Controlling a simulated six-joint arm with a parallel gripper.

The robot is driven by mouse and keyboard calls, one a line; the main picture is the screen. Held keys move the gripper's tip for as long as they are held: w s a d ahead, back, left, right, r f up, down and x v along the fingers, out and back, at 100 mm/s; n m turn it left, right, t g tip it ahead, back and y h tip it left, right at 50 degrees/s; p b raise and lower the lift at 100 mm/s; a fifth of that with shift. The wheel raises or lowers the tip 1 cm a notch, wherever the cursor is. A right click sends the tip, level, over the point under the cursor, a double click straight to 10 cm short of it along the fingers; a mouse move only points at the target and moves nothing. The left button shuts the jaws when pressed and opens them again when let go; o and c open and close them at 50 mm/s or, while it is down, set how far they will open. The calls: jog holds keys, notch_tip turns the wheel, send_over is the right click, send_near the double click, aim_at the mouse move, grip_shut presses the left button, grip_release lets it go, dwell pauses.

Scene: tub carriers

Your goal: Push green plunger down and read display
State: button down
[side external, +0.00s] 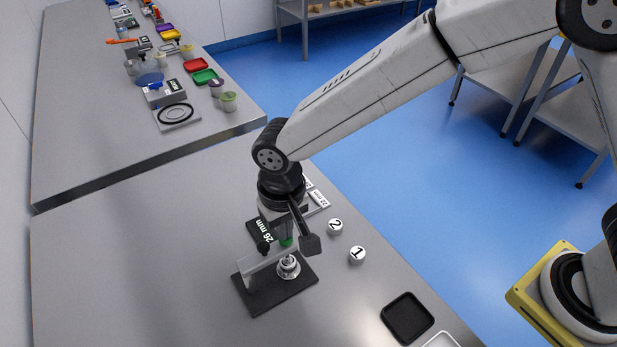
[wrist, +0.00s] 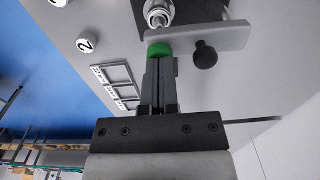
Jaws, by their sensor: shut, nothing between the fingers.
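The gauge stands on a black base plate (side external: 262,297) with a grey upright bracket (side external: 256,268) and a black knob (side external: 263,248). Its dark display (side external: 265,229) reads "26 mm" in the side view. The green plunger (side external: 286,241) sits above a round silver part (side external: 288,266); the plunger also shows in the wrist view (wrist: 159,49). My gripper (wrist: 160,60) is shut and empty, its fingertips right at the green plunger. I cannot tell whether they touch it. In the side view, the fingers are partly hidden by my wrist.
White round pieces marked 2 (side external: 335,226) and 1 (side external: 357,255) stand right of the gauge. A labelled frame (side external: 319,198) lies behind my wrist. A black tray (side external: 408,318) is at the front right. The bench left of the gauge is clear.

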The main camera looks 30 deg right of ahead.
jog(key=shift+s+d+f, duration=0.1)
jog(key=shift+s+f, duration=0.1)
jog(key=shift+f, duration=0.3)
jog(key=shift+r, duration=0.5)
notch_tip(320, 180, up, 14)
jog(key=shift+w, duration=0.2)
jog(key=d+f+t, duration=0.1)
jog(key=d+f, duration=0.2)
jog(key=d, duration=0.5)
jog(key=d+f, duration=0.3)
jog(key=d, duration=0.6)
jog(key=s+d+f+t, duration=0.1)
jog(key=s+d+f, duration=0.4)
jog(key=s+d, duration=0.3)
jog(key=d, duration=0.4)
jog(key=shift+d+f, duration=0.15)
